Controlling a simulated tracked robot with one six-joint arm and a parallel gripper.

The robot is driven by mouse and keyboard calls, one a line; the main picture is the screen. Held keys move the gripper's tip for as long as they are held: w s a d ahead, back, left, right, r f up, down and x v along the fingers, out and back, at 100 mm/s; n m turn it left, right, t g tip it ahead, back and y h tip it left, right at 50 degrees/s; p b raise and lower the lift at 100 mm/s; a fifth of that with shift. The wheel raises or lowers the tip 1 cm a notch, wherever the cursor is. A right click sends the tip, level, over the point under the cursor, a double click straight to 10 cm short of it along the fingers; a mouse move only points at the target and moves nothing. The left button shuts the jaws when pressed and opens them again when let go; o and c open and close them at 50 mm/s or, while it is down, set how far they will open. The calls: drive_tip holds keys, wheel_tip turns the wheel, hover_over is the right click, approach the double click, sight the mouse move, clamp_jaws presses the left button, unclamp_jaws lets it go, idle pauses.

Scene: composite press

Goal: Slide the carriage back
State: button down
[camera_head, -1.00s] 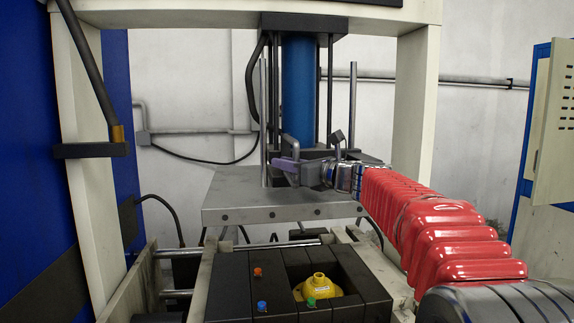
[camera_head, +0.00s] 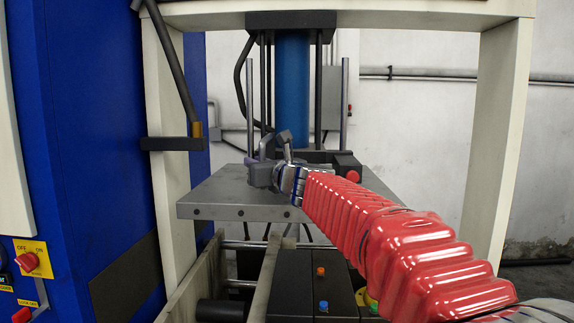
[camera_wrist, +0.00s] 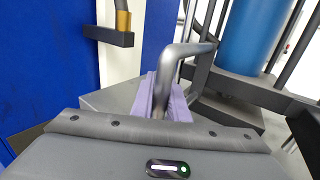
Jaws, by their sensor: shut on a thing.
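My gripper (camera_head: 263,174) is shut on a bent grey metal bar handle (camera_head: 264,147) above the grey metal plate (camera_head: 240,212). In the wrist view the pale purple fingers stand on both sides of the handle (camera_wrist: 182,52), which rises between them and bends right. Below the plate, a black block (camera_head: 297,283) sits in a pale frame, with an orange and a blue knob on top. A yellow part (camera_head: 370,299) beside it is mostly hidden by my red arm. Which piece is the carriage is not clear.
A pale press frame (camera_head: 168,90) stands on both sides. A blue column (camera_head: 292,90) and thin rods rise behind the plate. A dark bracket (camera_head: 172,144) juts out at left. A blue cabinet with a red switch (camera_head: 28,262) is at far left.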

drive_tip(key=a, duration=0.9)
drive_tip(key=shift+a, duration=0.4)
drive_tip(key=shift+s, duration=0.15)
drive_tip(key=c, duration=2)
unclamp_jaws()
drive_tip(key=shift+a, duration=0.15)
drive_tip(key=shift+c, duration=0.2)
drive_tip(key=shift+o, duration=1.4)
drive_tip(key=shift+d, duration=0.2)
drive_tip(key=shift+d, duration=0.1)
drive_tip(key=shift+v, duration=6.7)
